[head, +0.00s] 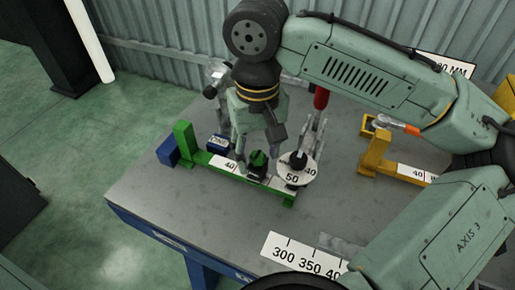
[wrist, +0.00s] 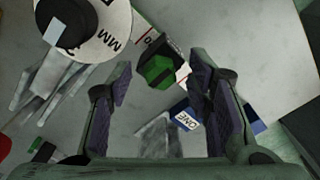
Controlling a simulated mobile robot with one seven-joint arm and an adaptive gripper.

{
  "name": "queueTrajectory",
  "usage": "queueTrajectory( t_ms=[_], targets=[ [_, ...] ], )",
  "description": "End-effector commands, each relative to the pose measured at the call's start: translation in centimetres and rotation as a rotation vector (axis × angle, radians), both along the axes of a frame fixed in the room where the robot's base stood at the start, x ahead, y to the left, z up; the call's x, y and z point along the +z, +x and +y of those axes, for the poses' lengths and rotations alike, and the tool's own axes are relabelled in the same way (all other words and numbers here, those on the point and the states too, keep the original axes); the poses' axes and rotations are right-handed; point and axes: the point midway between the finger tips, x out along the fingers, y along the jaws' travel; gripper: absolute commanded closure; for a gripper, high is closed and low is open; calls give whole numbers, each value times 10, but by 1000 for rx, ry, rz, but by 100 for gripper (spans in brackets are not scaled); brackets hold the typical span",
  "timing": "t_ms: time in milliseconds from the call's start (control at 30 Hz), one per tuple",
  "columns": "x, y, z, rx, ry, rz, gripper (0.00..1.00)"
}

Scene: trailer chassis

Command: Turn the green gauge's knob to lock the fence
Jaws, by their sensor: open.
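The green gauge (head: 222,173) lies on the grey table, a green bar with a white scale strip. A black block with a green faceted top (head: 258,160), which looks like its knob on the fence, sits along the bar. In the wrist view this green-topped knob (wrist: 158,71) shows ahead of the fingers, near the gap between them. My gripper (head: 260,143) is just above and behind it, pointing down. In the wrist view my gripper (wrist: 163,85) has its two fingers spread with nothing between them. I cannot tell whether a finger touches the knob.
A white numbered dial (head: 291,177) with a black knob stands right of the green knob. A blue block (head: 217,143) lies behind the bar. A yellow gauge (head: 376,155) is at the right, and a scale plate (head: 300,257) lies at the front. The table's left front (head: 165,205) is clear.

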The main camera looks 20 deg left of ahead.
Motion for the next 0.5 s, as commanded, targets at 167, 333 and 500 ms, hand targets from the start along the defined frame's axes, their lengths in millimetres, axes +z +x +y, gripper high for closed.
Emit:
queueTrajectory(
  t_ms=[167,333,500],
  targets=[
    [0,0,0,0,0,0,55],
    [0,0,0,0,0,0,66],
    [0,0,0,0,1,-1,77]
  ],
)
